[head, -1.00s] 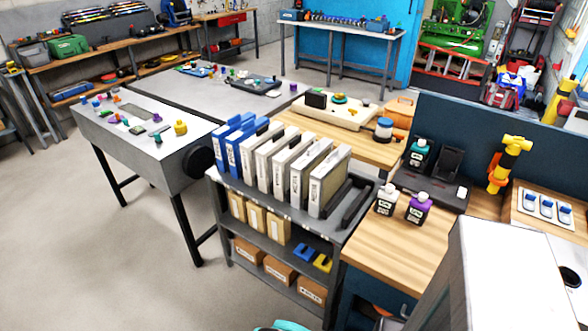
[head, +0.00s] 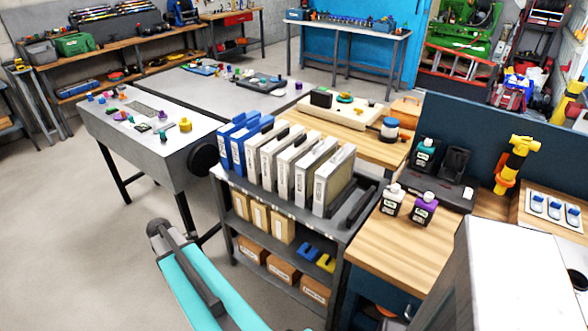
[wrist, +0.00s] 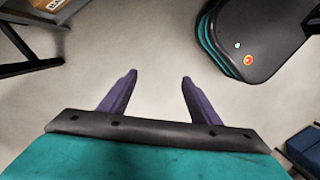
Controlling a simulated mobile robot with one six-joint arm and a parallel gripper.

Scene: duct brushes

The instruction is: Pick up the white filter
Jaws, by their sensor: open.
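Several white filters (head: 322,193) stand upright in a row on the top shelf of a grey rack in the head view, with dark strips along their tops. Two blue filters (head: 237,148) stand at the left end of the same row. I cannot tell which white one is meant. My gripper (wrist: 158,82) is open and empty in the wrist view, its two purple fingers spread above bare floor. No filter shows in the wrist view. In the head view my teal arm shows low, left of the rack, and the fingers cannot be made out.
The grey rack (head: 355,234) holds cardboard boxes (head: 281,271) on its lower shelves. A wooden bench (head: 408,229) with bottles (head: 422,208) adjoins it on the right. A grey table (head: 172,166) stands to the left. The floor (head: 80,250) at front left is clear.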

